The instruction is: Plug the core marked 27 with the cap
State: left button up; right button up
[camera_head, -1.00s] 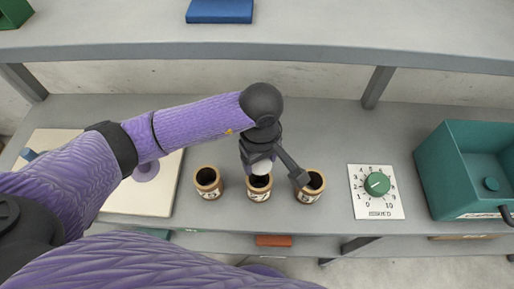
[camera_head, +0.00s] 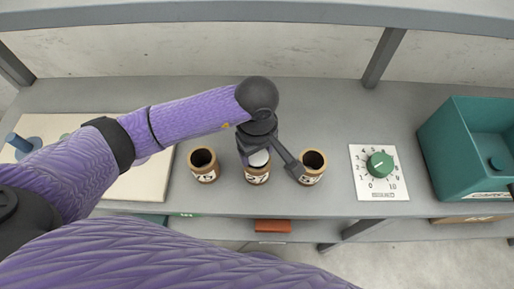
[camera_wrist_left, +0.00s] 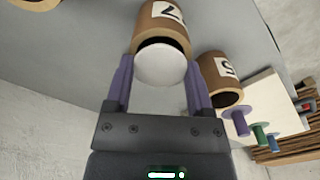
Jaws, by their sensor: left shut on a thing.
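Three brown cardboard cores stand in a row on the grey bench. The middle core (camera_head: 257,176) has a label partly covered by my gripper; in the wrist view this core (camera_wrist_left: 162,14) shows a 7. My left gripper (camera_head: 262,160) is shut on a white cap (camera_head: 259,157), held at the middle core's mouth. In the wrist view the cap (camera_wrist_left: 161,64) sits between the purple fingers, with a dark gap showing beside it at the core's rim. I cannot tell whether it is inside. My right gripper is not in view.
An open-topped left core (camera_head: 204,166) and right core (camera_head: 312,167) stand close on either side. A white dial panel (camera_head: 379,188) with a green knob and a teal bin (camera_head: 452,150) are to the right. A cream board (camera_head: 150,185) with spools is at left.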

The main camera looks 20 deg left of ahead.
aim_at(257, 155)
pick_arm(q)
jog(key=o, duration=1.2)
jog(key=shift+c, duration=0.2)
notch_tip(257, 155, up, 10)
jog(key=p, duration=0.2)
